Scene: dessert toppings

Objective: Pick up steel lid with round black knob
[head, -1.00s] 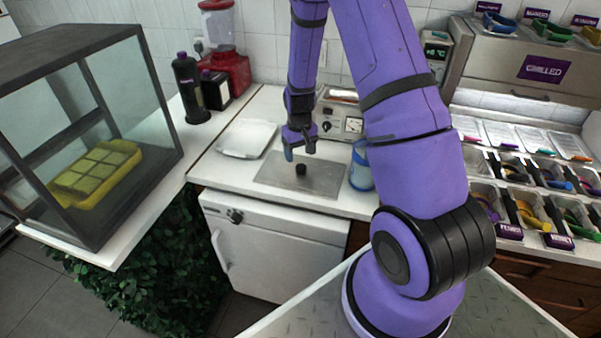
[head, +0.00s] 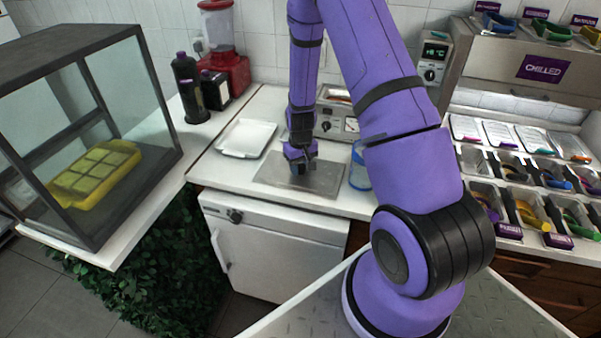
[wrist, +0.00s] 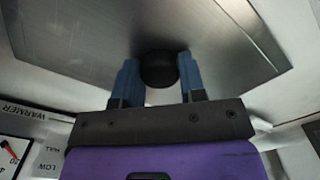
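The steel lid (head: 325,178) lies flat on the white counter and fills much of the wrist view (wrist: 215,40). Its round black knob (wrist: 158,68) sits between the two blue fingers of my gripper (wrist: 158,82) in the wrist view. The fingers stand on either side of the knob, apart from each other, with what looks like a narrow gap at each side. In the head view my gripper (head: 299,167) is down at the lid and hides the knob.
A white tray (head: 246,138) lies left of the lid. A blue container (head: 359,170) stands close at its right. A warmer with a dial (head: 334,124) is behind. A red blender (head: 224,62) and black bottles (head: 188,88) stand at the back left.

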